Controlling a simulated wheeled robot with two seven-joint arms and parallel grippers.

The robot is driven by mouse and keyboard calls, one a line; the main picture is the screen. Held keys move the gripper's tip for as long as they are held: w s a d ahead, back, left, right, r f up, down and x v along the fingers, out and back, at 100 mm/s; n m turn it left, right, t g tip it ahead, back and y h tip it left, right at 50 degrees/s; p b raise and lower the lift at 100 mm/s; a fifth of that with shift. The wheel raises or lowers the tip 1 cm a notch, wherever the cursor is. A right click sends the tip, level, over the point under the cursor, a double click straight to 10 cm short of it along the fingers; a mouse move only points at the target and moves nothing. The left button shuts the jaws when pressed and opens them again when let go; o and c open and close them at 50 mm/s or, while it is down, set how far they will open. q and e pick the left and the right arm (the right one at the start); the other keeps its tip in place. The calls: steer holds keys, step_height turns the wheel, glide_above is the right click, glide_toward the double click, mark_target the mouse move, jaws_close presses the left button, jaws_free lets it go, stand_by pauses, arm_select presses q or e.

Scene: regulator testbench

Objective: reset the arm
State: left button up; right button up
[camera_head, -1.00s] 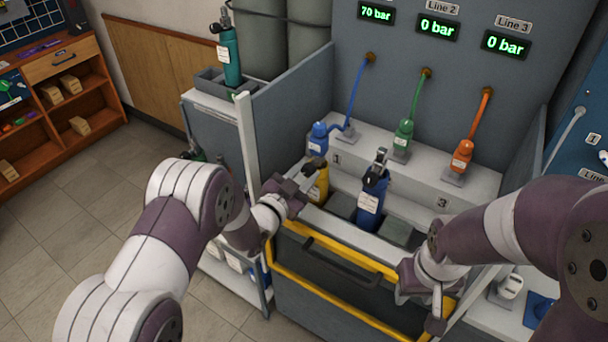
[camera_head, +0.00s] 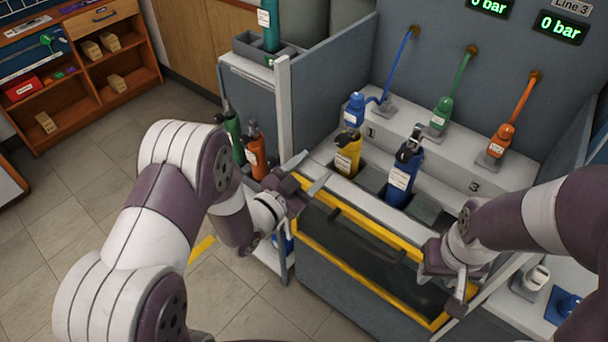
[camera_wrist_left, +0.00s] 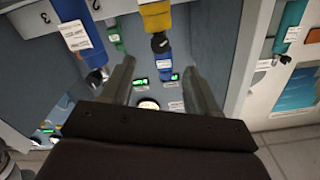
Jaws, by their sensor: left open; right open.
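My left gripper (camera_head: 305,172) is open and empty in the head view, in front of and left of the yellow cylinder (camera_head: 347,152), above the left end of the bench's yellow frame. Its two fingers also show apart in the left wrist view (camera_wrist_left: 160,90), with nothing between them. My right gripper (camera_head: 452,285) is at the right end of the yellow frame, empty, with its fingers partly hidden. The yellow cylinder stands in the left slot of the bench. A dark blue cylinder (camera_head: 402,177) stands upright in the slot beside it.
Blue (camera_head: 355,110), green (camera_head: 440,117) and orange (camera_head: 500,140) regulators with hoses sit on the bench ledge. Green (camera_head: 234,135) and orange (camera_head: 256,152) cylinders stand on the side cart. A teal cylinder (camera_head: 270,25) stands in a grey tray. A wooden shelf (camera_head: 100,70) is at the far left.

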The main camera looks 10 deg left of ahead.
arm_select(q)
steer(key=shift+v, duration=1.4)
